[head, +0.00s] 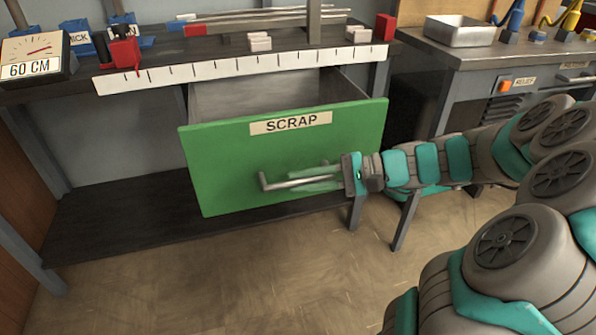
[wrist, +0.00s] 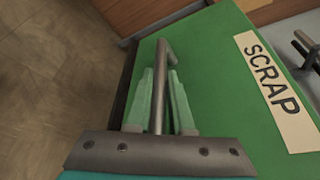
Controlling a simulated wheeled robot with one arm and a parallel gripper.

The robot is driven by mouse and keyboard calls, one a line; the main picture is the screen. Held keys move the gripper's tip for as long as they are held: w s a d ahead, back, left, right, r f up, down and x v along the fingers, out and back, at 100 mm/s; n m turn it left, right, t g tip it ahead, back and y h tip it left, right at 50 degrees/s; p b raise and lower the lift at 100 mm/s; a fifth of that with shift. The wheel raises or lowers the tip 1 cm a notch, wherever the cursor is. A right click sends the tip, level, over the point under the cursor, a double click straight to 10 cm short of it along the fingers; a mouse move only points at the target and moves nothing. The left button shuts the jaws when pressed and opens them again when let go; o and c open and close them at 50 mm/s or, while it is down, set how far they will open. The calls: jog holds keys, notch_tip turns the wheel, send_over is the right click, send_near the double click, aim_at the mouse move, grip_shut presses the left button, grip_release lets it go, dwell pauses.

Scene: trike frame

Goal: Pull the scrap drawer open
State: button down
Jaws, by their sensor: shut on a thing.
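The scrap drawer has a green front (head: 225,165) with a SCRAP label (head: 290,123) and stands out from under the bench, its grey inside (head: 275,92) showing behind the front. Its metal bar handle (head: 275,185) is low on the front. My gripper (head: 315,178) reaches in from the right and is shut on the handle. In the wrist view, the handle (wrist: 160,110) runs between the two pale green fingers of my gripper (wrist: 161,76), with the green drawer front (wrist: 215,70) behind. The far depth of the drawer is hidden.
A white ruler strip (head: 240,68) runs along the workbench edge above the drawer. A gauge marked 60 CM (head: 38,55) stands at the left. A dark lower shelf (head: 120,215) lies beneath. A grey cabinet (head: 490,90) stands at right. The floor (head: 220,275) in front is clear.

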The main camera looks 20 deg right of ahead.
jog(key=shift+s, duration=1.05)
jog(key=c, duration=0.8)
grip_release()
jog(key=shift+d, duration=0.15)
jog(key=v, duration=0.7)
jog(key=shift+d, duration=0.25)
jog(key=shift+s+r, duration=0.1)
jog(key=shift+s, duration=0.05)
